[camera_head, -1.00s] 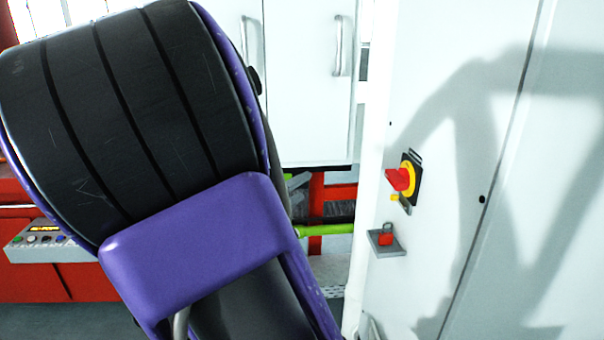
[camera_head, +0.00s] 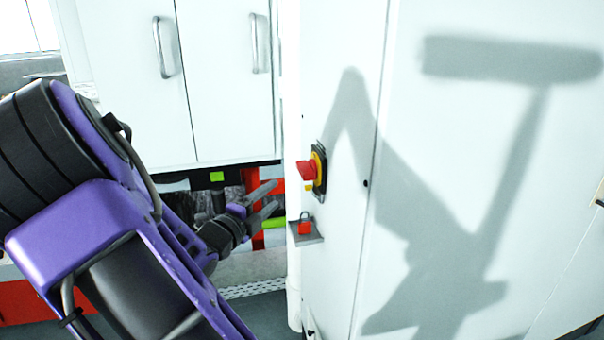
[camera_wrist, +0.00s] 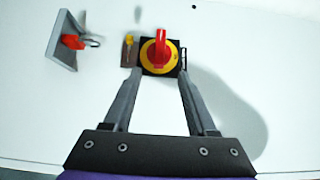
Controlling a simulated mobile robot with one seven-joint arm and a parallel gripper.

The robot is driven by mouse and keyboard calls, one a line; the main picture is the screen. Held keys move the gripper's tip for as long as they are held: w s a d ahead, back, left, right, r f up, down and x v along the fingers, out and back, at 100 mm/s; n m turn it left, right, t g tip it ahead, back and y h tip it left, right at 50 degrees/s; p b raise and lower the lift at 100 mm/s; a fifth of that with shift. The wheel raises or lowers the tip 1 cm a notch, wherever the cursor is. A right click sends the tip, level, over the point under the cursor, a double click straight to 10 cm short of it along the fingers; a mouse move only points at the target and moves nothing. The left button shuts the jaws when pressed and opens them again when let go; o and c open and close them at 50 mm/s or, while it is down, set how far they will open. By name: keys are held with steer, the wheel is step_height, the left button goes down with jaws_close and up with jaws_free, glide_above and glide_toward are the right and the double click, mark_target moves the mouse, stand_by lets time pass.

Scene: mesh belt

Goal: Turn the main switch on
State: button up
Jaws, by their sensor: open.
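The main switch (camera_head: 313,171) is a red rotary handle on a yellow ring and black plate, fixed to the white cabinet's side. In the wrist view its red handle (camera_wrist: 160,49) points along the picture's vertical, between and beyond my fingertips. My gripper (camera_head: 268,197) is open and empty, left of the switch and a little lower in the head view. In the wrist view my gripper (camera_wrist: 158,82) has its two fingers spread on either side below the switch plate. The fingers look close to the plate; I cannot tell whether they touch it.
A red padlock (camera_head: 305,228) sits on a small grey shelf (camera_head: 312,239) below the switch. It also shows in the wrist view (camera_wrist: 72,42). A yellow tag or key (camera_wrist: 128,40) is beside the switch plate. White cupboards (camera_head: 225,90) stand behind my arm.

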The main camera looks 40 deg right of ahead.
mark_target(300, 173)
steer(key=x, duration=1.4)
steer(key=shift+d, duration=0.2)
jaws_close()
